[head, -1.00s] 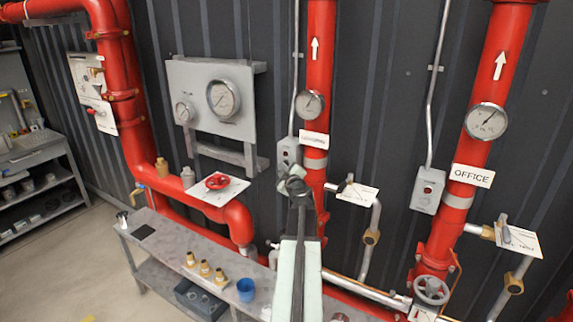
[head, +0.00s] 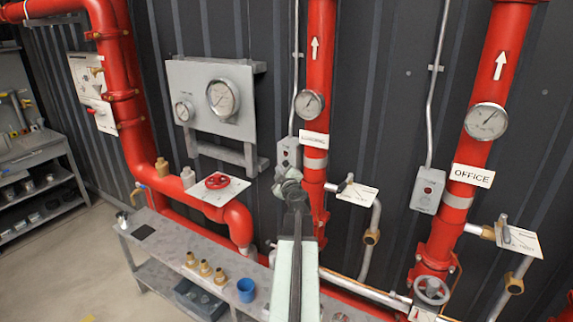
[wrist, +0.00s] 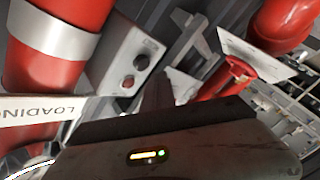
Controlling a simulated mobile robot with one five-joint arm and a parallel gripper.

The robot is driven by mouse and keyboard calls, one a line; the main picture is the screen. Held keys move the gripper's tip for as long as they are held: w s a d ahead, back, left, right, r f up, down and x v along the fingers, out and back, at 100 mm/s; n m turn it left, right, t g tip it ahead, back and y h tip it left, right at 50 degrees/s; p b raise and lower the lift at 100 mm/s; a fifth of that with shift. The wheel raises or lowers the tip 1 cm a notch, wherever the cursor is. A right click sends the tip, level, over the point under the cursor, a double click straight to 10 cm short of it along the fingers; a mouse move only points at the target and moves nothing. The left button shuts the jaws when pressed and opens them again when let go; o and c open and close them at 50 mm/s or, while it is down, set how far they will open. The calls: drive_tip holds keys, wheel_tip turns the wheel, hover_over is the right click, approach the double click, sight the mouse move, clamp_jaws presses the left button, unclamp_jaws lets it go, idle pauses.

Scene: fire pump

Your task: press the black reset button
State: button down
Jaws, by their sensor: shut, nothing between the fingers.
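A grey control box (head: 289,150) is on the wall left of the middle red pipe, with a dark red round spot on its face. In the wrist view the same box (wrist: 125,58) shows two dark round parts, an upper one (wrist: 141,62) and a lower one (wrist: 127,82). I cannot tell for certain which is the black reset button. My gripper (head: 287,178) is shut and empty, just below the box in the head view. In the wrist view its fingers (wrist: 156,88) point up close to the box, at the right of the lower round part; contact cannot be judged.
The middle red pipe (head: 318,75) and its LOADING label (wrist: 38,110) are close beside the box. A second grey box (head: 427,190) is by the OFFICE pipe. A bench (head: 165,240) holds brass fittings and a blue cup (head: 246,290).

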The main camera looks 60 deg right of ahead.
drive_tip(key=a, duration=0.4)
drive_tip(key=shift+a, duration=0.1)
idle(0.7)
